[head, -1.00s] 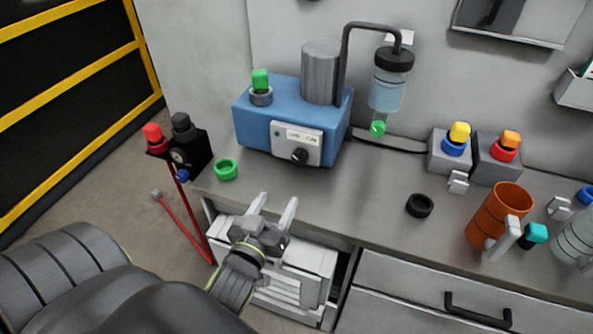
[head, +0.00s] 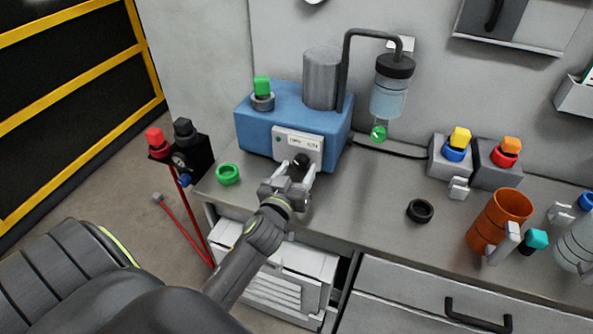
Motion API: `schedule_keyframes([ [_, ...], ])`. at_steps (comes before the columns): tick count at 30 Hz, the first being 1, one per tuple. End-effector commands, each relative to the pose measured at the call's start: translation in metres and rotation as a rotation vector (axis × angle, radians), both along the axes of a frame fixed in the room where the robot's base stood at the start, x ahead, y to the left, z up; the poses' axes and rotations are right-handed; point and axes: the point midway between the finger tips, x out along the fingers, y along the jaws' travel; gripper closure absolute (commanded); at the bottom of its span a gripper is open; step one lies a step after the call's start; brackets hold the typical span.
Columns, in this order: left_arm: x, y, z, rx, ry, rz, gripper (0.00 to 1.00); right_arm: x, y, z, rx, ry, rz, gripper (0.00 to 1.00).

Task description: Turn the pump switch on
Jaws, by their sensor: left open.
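The blue pump box (head: 262,130) stands on the grey bench with a grey motor cylinder on top. Its front carries a white switch panel (head: 290,142) with a small green spot and a round black knob (head: 301,160). My left gripper (head: 297,170) is open, its two pale fingers pointing at the panel, one on each side of the knob. I cannot tell whether the fingers touch the knob. The panel's lettering is too small to read surely. My right gripper is not in view.
A green ring (head: 228,174) lies left of my gripper and a black ring (head: 420,211) to the right. An orange cup (head: 499,222) and grey blocks with coloured caps (head: 451,158) stand further right. A jar (head: 390,88) hangs beside the pump.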

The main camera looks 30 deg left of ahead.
Motion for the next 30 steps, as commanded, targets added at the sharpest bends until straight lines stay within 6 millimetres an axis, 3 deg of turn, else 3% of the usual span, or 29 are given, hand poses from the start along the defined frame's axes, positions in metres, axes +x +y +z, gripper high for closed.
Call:
schedule_keyframes([
  [5, -0.0002, 0.0, -0.0002, 0.0, 0.0, 0.0, 0.45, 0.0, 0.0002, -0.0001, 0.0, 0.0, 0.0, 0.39],
  [15, -0.0005, -0.0001, -0.0003, 0.0, 0.001, 0.0, 0.87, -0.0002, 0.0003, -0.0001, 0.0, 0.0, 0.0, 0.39],
  [30, -0.0007, 0.0006, 0.0001, 0.149, 0.037, 0.001, 0.87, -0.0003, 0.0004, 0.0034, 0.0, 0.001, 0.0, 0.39],
])
